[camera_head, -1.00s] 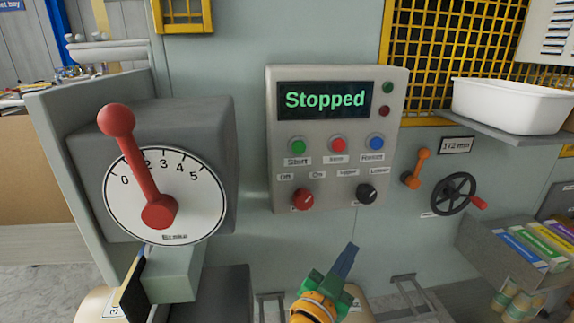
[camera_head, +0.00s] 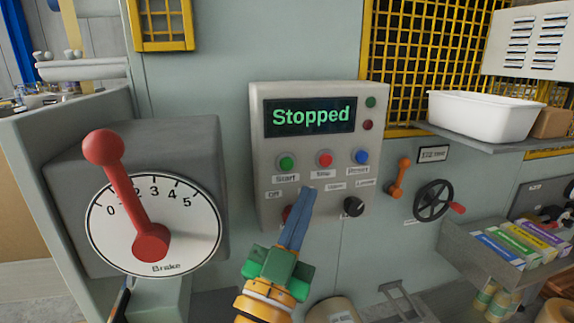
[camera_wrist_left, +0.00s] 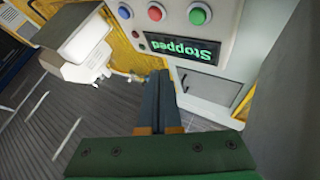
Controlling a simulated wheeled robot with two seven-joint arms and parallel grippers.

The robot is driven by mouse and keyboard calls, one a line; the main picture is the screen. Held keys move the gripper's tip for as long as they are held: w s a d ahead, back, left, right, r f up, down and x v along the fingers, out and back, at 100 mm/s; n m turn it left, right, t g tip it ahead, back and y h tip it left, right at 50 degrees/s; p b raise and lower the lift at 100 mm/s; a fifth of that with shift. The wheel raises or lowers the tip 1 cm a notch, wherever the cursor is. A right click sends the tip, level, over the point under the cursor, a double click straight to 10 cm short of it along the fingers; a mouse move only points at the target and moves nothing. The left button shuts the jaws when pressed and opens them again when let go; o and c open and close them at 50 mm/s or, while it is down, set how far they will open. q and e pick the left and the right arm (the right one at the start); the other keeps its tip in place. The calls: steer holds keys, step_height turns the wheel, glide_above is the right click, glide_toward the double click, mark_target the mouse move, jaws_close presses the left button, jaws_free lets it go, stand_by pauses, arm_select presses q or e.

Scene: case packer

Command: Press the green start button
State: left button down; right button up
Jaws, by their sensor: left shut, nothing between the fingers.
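The green start button (camera_head: 286,162) is on the left of the button row on a grey control panel (camera_head: 262,205), above the label "Start". It also shows in the left wrist view (camera_wrist_left: 198,15), near the top edge. The panel's display (camera_head: 311,115) reads "Stopped". My left gripper (camera_head: 307,190) is shut and empty, its fingers pointing up in front of the panel's lower part. In the head view its tips are below and right of the green button, and they overlap the red knob. In the left wrist view the fingers (camera_wrist_left: 158,75) are together. My right gripper is not in view.
A red stop button (camera_head: 324,159) and a blue reset button (camera_head: 361,157) sit beside the green one. A black knob (camera_head: 354,206) is below. A brake dial with a red lever (camera_head: 122,190) stands at left. A handwheel (camera_head: 432,200) and white bin (camera_head: 480,117) are at right.

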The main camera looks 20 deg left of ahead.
arm_select(q)
steer(key=w+a, duration=0.1)
steer(key=w, duration=0.1)
steer(key=w+a, duration=0.4)
steer(key=w, duration=0.1)
stand_by(2.0)
steer(key=shift+w+a, duration=0.15)
steer(key=shift+w, duration=0.2)
steer(key=shift+w+a, duration=0.25)
steer(key=shift+w, duration=0.1)
stand_by(0.8)
steer(key=shift+s+d, duration=0.45)
steer(key=shift+s, duration=0.25)
steer(key=shift+d, duration=0.1)
steer(key=s+d, duration=0.1)
steer(key=s, duration=0.1)
steer(key=s+d+p, duration=0.1)
steer(key=s, duration=0.1)
steer(key=shift+d, duration=0.3)
